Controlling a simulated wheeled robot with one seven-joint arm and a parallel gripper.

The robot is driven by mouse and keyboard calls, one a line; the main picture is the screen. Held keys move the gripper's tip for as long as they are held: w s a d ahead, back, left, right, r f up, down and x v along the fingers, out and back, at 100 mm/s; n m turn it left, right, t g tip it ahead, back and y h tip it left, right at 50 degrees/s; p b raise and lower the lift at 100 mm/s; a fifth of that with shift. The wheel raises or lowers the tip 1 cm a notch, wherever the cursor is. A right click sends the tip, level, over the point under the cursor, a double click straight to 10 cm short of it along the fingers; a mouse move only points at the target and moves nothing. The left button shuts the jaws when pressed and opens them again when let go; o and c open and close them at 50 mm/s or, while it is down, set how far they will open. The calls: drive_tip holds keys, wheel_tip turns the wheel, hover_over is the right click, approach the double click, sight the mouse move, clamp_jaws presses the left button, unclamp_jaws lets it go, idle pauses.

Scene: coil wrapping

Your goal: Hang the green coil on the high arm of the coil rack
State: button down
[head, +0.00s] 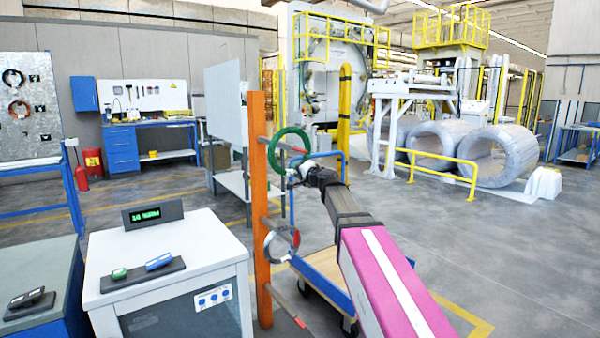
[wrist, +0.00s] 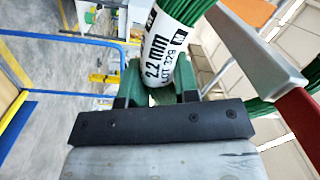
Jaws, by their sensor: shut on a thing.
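The green coil (head: 272,158) is in my gripper (head: 296,176), beside the upper part of the orange post of the coil rack (head: 257,210). The wrist view shows my gripper (wrist: 158,92) shut on the coil (wrist: 190,10) at its white label, which reads 2.2 mm. The rack's high arm (wrist: 255,45), grey with a red tip (wrist: 300,115), crosses the picture in front of part of the coil. In the head view the high arm overlaps the coil's ring. I cannot tell whether it passes through the opening.
A grey coil (head: 270,243) hangs lower on the rack, and a low arm with a red tip (head: 300,322) sticks out near the floor. A white cabinet (head: 165,262) with a display stands left of the post. A blue-edged cart (head: 325,290) is behind my arm.

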drive_tip(key=w+a+f, duration=0.2)
drive_tip(key=w+f, duration=0.1)
drive_tip(key=w, duration=0.1)
drive_tip(key=shift+a+f, duration=0.35)
drive_tip(key=shift+a, duration=0.05)
idle(0.6)
drive_tip(key=shift+w, duration=0.1)
idle(0.4)
drive_tip(key=c, duration=0.8)
unclamp_jaws()
